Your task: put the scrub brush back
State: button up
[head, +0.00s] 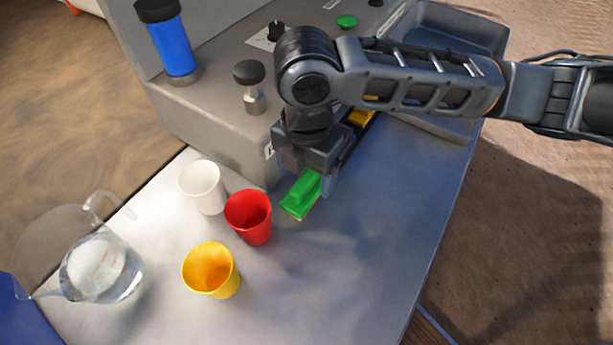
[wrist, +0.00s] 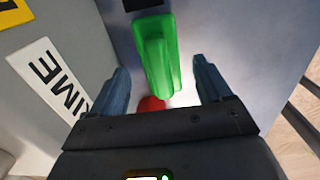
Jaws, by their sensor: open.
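The green scrub brush (head: 301,194) lies on the grey counter, to the right of the red cup. In the wrist view the green brush (wrist: 158,55) lies lengthwise between the two finger lines. My gripper (head: 303,178) points down at the brush, its fingers apart. In the wrist view my gripper (wrist: 160,70) is open, with a finger to each side of the brush and clear gaps between. The far end of the brush is partly hidden by my gripper in the head view. I cannot tell how far the fingertips are above the counter.
A white cup (head: 202,187), a red cup (head: 249,218) and a yellow cup (head: 211,271) stand left of the brush. A clear pitcher (head: 101,268) stands farther left. A grey raised unit (head: 205,117) borders the back. A yellow item (head: 361,117) lies behind my gripper. The counter's right front is clear.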

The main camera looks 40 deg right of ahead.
aim_at(307, 178)
notch_tip(307, 178, up, 10)
dwell(0.3)
